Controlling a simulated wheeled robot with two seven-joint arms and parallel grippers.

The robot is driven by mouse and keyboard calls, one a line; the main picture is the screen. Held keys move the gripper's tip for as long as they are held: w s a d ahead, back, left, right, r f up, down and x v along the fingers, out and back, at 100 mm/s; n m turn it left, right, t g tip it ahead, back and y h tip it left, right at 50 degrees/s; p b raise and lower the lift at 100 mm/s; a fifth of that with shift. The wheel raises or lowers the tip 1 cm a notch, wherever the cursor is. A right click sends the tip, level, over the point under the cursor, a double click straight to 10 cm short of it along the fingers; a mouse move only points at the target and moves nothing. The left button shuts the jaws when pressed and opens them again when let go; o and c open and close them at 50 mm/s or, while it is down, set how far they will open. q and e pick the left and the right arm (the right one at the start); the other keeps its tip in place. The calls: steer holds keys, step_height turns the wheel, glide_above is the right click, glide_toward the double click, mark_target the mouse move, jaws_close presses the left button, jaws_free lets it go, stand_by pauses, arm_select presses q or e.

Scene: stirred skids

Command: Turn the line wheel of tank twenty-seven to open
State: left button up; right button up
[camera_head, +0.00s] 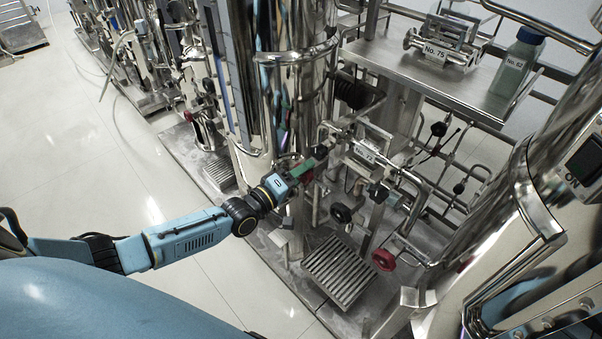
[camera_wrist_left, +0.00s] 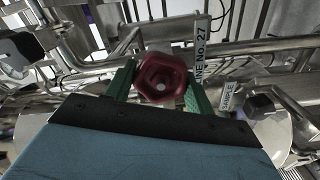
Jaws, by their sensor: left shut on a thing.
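A dark red wheel (camera_wrist_left: 162,80) shows in the left wrist view. It sits between the two green fingers of my left gripper (camera_wrist_left: 158,90), which is shut on it. A tag reading "LINE No. 27" (camera_wrist_left: 201,55) stands just right of the wheel. In the head view my left gripper (camera_head: 304,170) reaches in among the pipes beside a tall steel tank (camera_head: 285,70). The held wheel cannot be clearly made out there. My right gripper is not in view.
Another red wheel (camera_head: 384,260) and a black knob (camera_head: 341,213) are on nearby pipes. A "SAMPLE" tag (camera_wrist_left: 227,96) and a dark knob (camera_wrist_left: 259,104) are right of the gripper. A shelf (camera_head: 440,78) carries a bottle (camera_head: 519,62). Floor is clear at left.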

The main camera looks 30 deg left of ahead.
arm_select(q)
steer(key=o, duration=1)
steer(key=shift+c, duration=0.2)
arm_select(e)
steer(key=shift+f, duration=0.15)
arm_select(q)
steer(key=p+v, duration=0.3)
steer(key=v, duration=1)
steer(key=shift+s+a+p, duration=0.15)
steer(key=shift+s+p, duration=0.05)
steer(key=shift+p, duration=0.1)
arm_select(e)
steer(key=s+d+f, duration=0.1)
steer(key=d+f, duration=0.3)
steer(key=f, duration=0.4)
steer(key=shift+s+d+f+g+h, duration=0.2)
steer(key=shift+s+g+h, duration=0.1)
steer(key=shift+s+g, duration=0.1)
